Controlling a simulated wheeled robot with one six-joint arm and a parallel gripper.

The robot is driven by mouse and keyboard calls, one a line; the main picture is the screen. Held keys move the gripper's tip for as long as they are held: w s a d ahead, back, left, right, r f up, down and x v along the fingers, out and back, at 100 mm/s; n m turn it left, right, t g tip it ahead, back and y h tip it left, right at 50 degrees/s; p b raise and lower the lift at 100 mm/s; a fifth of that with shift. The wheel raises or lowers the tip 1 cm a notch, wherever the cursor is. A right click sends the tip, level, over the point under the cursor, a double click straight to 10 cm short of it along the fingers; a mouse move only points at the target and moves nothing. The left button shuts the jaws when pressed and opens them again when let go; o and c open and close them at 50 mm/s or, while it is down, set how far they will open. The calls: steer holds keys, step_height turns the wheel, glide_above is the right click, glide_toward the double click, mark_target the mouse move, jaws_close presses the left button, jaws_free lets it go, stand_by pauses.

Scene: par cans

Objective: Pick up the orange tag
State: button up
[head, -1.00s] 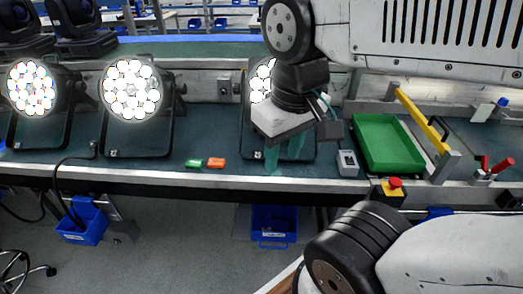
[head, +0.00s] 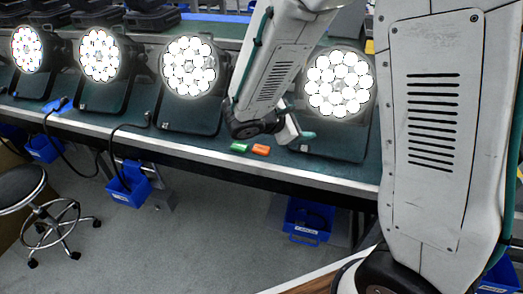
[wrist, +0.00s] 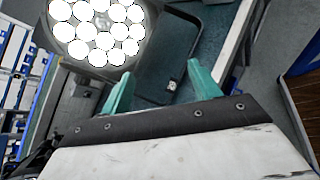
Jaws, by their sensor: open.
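The orange tag (head: 261,150) lies flat on the dark green bench top near its front edge, just right of a green tag (head: 239,147). My gripper (head: 304,141) is to the right of the orange tag in the head view, low over the bench and apart from the tag. In the wrist view my gripper (wrist: 160,86) shows two teal fingers spread wide with nothing between them. The orange tag does not show in the wrist view.
Several lit par cans stand along the bench; one par can (head: 340,85) is just behind my gripper, another (head: 190,68) is left of my arm. Blue bins (head: 308,220) hang below the bench edge. A stool (head: 40,205) stands at the left.

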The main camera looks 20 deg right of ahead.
steer(key=w+a+f+n+t, duration=0.4)
steer(key=w+a+f+n, duration=0.1)
steer(key=f+n, duration=0.15)
steer(key=n+t+y, duration=0.3)
steer(key=n, duration=0.3)
glide_toward(260, 151)
steer(key=shift+w+d+f, duration=0.2)
steer(key=shift+d+f, duration=0.05)
steer(key=shift+d, duration=0.25)
steer(key=shift+w+d+f, duration=0.15)
steer(key=shift+w+f, duration=0.1)
steer(key=shift+w, duration=0.05)
steer(key=shift+y, duration=0.3)
steer(key=x, duration=0.6)
steer(key=shift+w+d+r, duration=0.1)
steer(key=shift+w+d, duration=0.1)
steer(key=shift+w, duration=0.25)
steer(key=c, duration=0.6)
